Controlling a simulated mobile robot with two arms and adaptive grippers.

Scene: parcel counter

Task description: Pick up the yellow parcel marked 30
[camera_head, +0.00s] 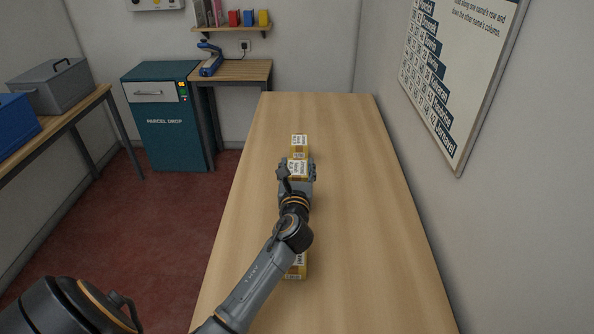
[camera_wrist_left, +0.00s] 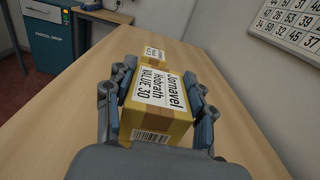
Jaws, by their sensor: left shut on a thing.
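The yellow parcel marked 30 (camera_wrist_left: 158,112) is between the fingers of my left gripper (camera_wrist_left: 160,108) in the left wrist view. Its white label reads "VALUE 30". My left gripper is shut on it. In the head view the same parcel (camera_head: 298,168) shows at the end of my left arm, over the counter (camera_head: 346,200); I cannot tell whether it touches the counter. My right gripper is not in view.
Another yellow parcel (camera_head: 299,142) stands just beyond the held one. A third yellow parcel (camera_head: 297,270) is partly hidden under my left arm. The counter's right side is clear. A wall board (camera_head: 455,70) hangs at right; a parcel drop (camera_head: 168,125) stands back left.

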